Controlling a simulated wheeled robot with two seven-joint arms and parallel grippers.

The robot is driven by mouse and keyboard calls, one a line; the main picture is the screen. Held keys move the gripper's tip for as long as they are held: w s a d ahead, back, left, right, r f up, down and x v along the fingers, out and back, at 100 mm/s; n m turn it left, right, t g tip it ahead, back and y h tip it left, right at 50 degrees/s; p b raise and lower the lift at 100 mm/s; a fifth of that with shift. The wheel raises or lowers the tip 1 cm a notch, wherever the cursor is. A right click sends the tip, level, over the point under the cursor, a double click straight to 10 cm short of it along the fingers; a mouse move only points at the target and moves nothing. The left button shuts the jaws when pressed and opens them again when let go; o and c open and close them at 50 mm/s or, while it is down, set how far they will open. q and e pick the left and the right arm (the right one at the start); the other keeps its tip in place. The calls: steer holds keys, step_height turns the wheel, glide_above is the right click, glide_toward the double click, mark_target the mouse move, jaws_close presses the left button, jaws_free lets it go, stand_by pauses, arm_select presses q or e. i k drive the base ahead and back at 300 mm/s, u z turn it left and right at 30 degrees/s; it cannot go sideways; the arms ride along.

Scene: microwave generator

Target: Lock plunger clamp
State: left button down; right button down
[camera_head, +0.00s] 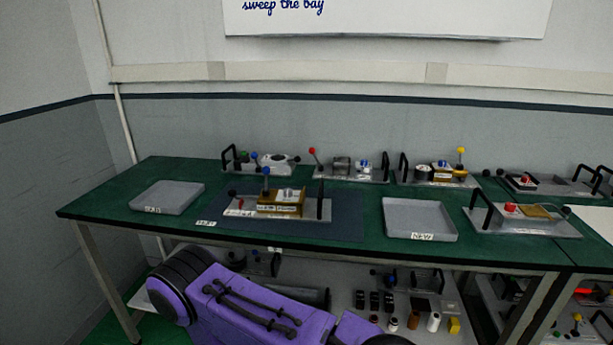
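A fixture plate (300,217) lies on the dark mat (346,226) near the middle of the green bench. It carries a gold block (279,208), an upright lever with a blue ball knob (266,171), and a small red-tipped part (240,204) at its left. Neither gripper is in view; a purple link of mine shows at the bottom, in front of the bench.
A grey tray (168,197) lies at the left and a tray labelled NEW (420,226) at the right. Several similar fixtures line the back, one with a red knob (312,150). Another fixture (527,222) sits front right. A lower shelf (345,272) holds small parts.

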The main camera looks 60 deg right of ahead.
mark_target(266, 170)
steer(key=k, duration=0.15)
steer(key=z, duration=1.15)
